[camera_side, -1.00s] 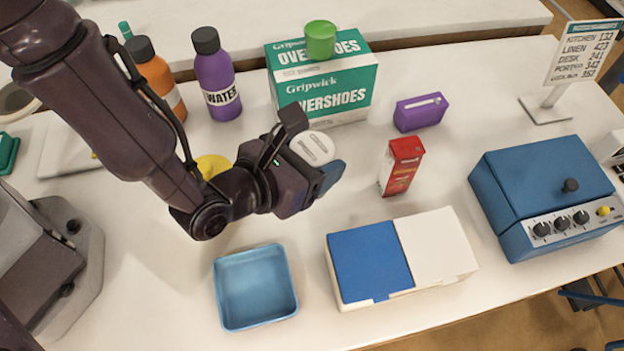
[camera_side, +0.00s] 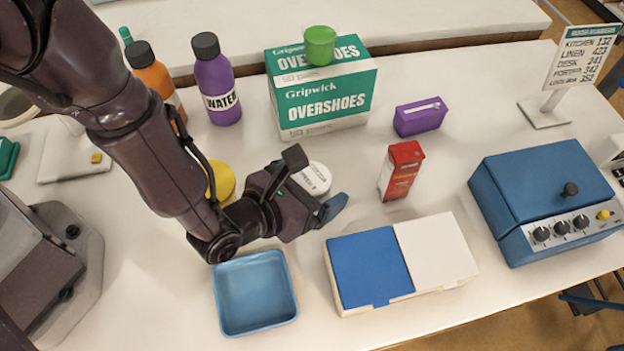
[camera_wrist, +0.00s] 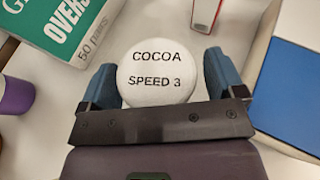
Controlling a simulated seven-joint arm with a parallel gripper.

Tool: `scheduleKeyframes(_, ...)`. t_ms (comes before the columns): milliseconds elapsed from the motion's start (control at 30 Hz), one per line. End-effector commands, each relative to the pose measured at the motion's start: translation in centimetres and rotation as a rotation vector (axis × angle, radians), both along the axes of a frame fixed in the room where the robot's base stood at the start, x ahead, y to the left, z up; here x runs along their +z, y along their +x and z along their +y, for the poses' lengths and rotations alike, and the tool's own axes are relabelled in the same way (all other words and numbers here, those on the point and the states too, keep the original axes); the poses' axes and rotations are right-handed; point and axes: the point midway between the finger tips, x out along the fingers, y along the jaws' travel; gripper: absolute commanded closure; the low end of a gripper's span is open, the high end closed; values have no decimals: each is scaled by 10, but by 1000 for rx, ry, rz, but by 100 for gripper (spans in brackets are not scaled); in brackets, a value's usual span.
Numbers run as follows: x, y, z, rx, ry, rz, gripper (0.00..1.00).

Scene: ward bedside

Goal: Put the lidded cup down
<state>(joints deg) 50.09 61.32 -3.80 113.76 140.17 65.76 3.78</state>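The lidded cup shows mainly as its round white lid (camera_side: 314,178), which reads "COCOA SPEED 3" in the wrist view (camera_wrist: 157,72). The cup looks upright. Its body is mostly hidden under the lid and behind my gripper (camera_side: 316,184). I cannot tell whether the cup's base touches the table.
A blue tray (camera_side: 220,302) lies in front of my wrist. A blue-and-white box (camera_side: 440,248) stands at front right, and a red carton (camera_side: 401,171) is right of the cup. The overshoes box (camera_side: 325,103) stands behind. A yellow round object (camera_side: 224,180) is partly hidden by my arm.

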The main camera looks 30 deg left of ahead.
Motion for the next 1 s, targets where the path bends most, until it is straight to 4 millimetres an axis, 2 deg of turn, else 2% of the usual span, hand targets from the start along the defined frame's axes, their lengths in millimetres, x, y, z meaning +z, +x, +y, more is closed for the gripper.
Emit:
scheduleKeyframes(300, 4, 0, 0, 0, 0, -1, 12)
scheduleKeyframes(467, 12, -21, 4, -3, 0, 2, 12)
scheduleKeyframes(533, 20, -29, 7, -2, -3, -2, 12)
scheduleKeyframes(800, 67, -27, 7, 0, -4, -2, 12)
scheduleKeyframes(1000, 83, -27, 7, 0, -1, 0, 12)
